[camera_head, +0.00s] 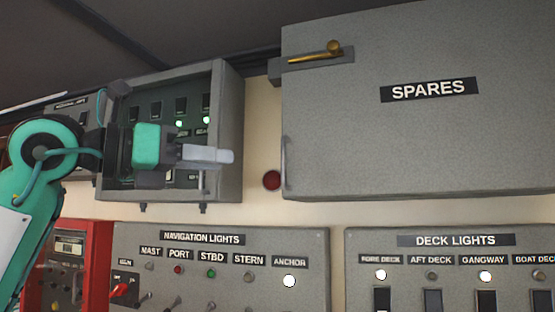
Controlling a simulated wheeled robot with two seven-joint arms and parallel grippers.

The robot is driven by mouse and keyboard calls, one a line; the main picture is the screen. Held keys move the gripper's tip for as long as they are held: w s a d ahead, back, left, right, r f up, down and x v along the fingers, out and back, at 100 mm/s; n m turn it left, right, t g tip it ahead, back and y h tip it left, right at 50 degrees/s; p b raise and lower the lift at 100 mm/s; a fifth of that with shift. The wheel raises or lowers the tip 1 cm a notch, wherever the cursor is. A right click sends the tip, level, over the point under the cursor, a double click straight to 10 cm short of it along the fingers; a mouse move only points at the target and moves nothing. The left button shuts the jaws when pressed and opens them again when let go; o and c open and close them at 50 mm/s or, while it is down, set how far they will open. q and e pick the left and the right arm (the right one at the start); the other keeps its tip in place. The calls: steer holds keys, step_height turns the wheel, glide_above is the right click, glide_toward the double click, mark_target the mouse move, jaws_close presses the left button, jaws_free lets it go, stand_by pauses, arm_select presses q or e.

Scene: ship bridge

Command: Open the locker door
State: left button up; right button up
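The locker is a grey box with a SPARES label, and its door (400,130) looks shut. A brass latch lever (318,54) with a round knob lies nearly level at the door's upper left. A slim upright grey handle (286,163) is on the door's lower left edge. My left gripper (228,157) points right, left of the handle and apart from it, in front of an open-fronted switch box. Its fingers overlap edge-on, so their opening is hidden; nothing shows held. My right gripper is out of view.
The switch box (229,130) hangs left of the locker. A red round button (271,180) sits on the wall between them. Below are the navigation lights panel (220,262) and deck lights panel (455,262), with protruding switches. A red box (80,262) is at lower left.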

arm_select(q)
steer(key=w+d+r+t+y+p, duration=0.1)
steer(key=w+d+p, duration=0.6)
steer(key=w+d, duration=0.1)
steer(key=shift+d+r, duration=0.25)
steer(key=shift+d, duration=0.55)
jaws_close()
